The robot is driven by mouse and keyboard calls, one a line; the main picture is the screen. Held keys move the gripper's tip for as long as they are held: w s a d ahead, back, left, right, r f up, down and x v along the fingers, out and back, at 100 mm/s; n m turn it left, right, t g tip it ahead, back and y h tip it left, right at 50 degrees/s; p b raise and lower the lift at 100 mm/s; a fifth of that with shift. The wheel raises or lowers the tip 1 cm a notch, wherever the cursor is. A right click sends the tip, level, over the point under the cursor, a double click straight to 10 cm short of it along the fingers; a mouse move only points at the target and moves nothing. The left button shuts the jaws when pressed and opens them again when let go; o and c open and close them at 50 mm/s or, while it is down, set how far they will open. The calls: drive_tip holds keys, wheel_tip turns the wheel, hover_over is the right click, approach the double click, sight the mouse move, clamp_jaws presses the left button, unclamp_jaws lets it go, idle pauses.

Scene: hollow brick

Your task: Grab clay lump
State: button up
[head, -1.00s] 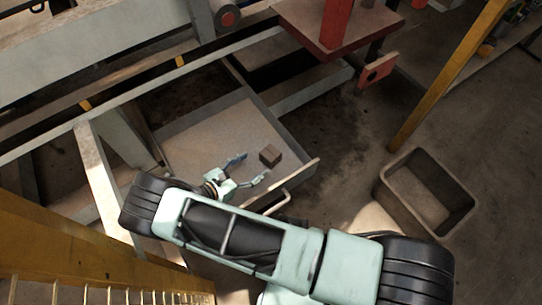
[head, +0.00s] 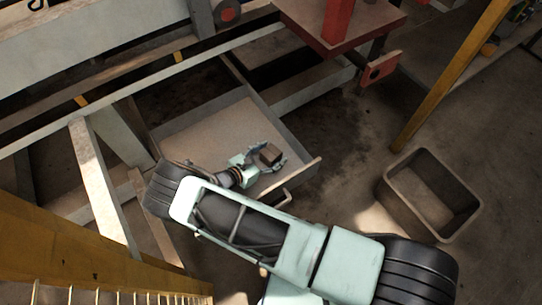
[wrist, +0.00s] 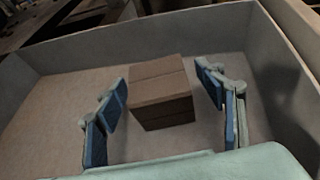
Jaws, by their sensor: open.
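The clay lump (head: 270,154) is a small brown block in the open drawer (head: 185,139), near its right side. In the wrist view the clay lump (wrist: 160,92) sits on the drawer floor between my two blue-padded fingers. My gripper (head: 272,158) is open, with one finger on each side of the block. In the wrist view my gripper (wrist: 168,100) shows a gap between each finger and the block. The block's lower near edge is visible and not covered by the fingers.
The drawer's walls (wrist: 150,30) stand close around the block at the back and right. A handle (head: 290,187) is on the drawer's front. An empty grey bin (head: 460,225) stands on the floor at right. A yellow post (head: 450,75) rises behind it.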

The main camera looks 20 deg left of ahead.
drive_tip(key=c, duration=1.4)
drive_tip(key=shift+r, duration=0.1)
